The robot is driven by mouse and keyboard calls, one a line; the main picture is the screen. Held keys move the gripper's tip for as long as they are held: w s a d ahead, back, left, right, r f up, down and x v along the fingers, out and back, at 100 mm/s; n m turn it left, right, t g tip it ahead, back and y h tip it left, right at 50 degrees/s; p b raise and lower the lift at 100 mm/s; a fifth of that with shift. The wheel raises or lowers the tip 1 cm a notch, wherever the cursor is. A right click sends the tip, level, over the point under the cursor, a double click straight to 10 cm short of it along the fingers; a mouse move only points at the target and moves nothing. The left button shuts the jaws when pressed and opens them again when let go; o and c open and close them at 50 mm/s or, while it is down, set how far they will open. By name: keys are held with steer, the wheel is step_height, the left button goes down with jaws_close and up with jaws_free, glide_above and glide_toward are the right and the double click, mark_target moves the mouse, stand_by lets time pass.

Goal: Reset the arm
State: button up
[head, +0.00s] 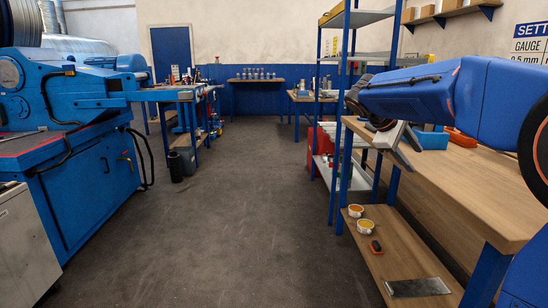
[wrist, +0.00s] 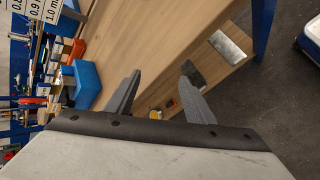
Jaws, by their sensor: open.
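My gripper (wrist: 160,88) is open and empty in the wrist view, its two grey fingers spread apart above the edge of a wooden workbench (wrist: 150,40).
A blue bin (head: 430,138) stands on the bench. The lower shelf (head: 390,250) holds two small tubs (head: 365,227), an orange-black item (head: 376,247) and a metal sheet (head: 418,287). A blue machine (head: 75,130) stands left. The middle floor (head: 220,210) is clear.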

steer(key=s+a+f+m+t+y, duration=0.1)
steer(key=s+a+f+m+y, duration=0.1)
steer(key=s+f, duration=0.5)
steer(key=s+a+f+m+y, duration=0.3)
steer(key=s+a+f, duration=0.3)
steer(key=s, duration=1.1)
steer(key=s+a+f+m+t+y, duration=0.1)
steer(key=s+a+f+y, duration=0.3)
steer(key=s+f, duration=0.4)
steer(key=s+m, duration=0.1)
steer(key=s, duration=0.3)
steer(key=shift+s+m+t, duration=0.25)
steer(key=shift+m+t, duration=0.05)
